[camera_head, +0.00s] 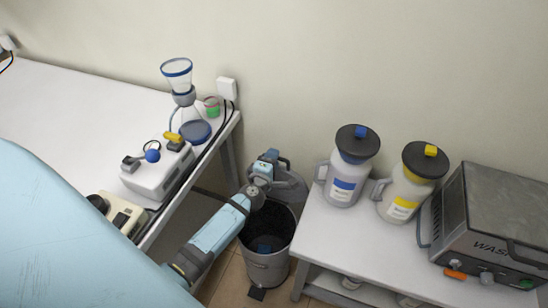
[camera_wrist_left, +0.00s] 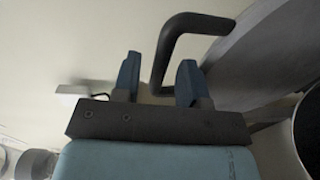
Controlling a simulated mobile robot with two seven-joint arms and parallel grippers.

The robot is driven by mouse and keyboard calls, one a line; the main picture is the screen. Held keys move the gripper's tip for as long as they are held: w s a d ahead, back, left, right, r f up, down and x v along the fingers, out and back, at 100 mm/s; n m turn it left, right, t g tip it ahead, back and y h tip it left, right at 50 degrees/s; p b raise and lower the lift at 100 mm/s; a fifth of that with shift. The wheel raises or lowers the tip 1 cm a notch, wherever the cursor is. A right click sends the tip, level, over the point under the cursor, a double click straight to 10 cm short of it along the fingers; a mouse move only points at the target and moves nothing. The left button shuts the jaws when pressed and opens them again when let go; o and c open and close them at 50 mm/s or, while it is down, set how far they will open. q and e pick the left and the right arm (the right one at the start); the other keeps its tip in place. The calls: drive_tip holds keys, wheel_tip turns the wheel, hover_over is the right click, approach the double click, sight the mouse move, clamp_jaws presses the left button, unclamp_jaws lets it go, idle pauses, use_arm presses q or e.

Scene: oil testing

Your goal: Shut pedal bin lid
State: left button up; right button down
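The grey pedal bin (camera_head: 267,270) stands on the floor between the two tables, with dark contents and something blue inside. Its grey lid (camera_head: 292,188) stands open, tilted up behind the bin. The lid also fills the right of the left wrist view (camera_wrist_left: 262,58). My left gripper (camera_head: 268,160) is at the lid's upper edge in the head view. In the left wrist view its blue fingers (camera_wrist_left: 158,80) are apart, with the lid's dark bent handle (camera_wrist_left: 180,24) between them. I cannot tell whether they touch it. My right gripper is not in view.
The left white table (camera_head: 70,110) holds a grey-white device (camera_head: 158,170) and a glass filter flask (camera_head: 185,105). The right white table (camera_head: 325,235) holds two jugs (camera_head: 347,170) and a grey wash unit (camera_head: 490,225). My left arm reaches down between the tables.

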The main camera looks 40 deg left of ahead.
use_arm(q)
drive_tip(key=shift+w+a+f, duration=0.1)
drive_tip(key=shift+w+a, duration=0.05)
drive_tip(key=shift+w, duration=0.5)
clamp_jaws()
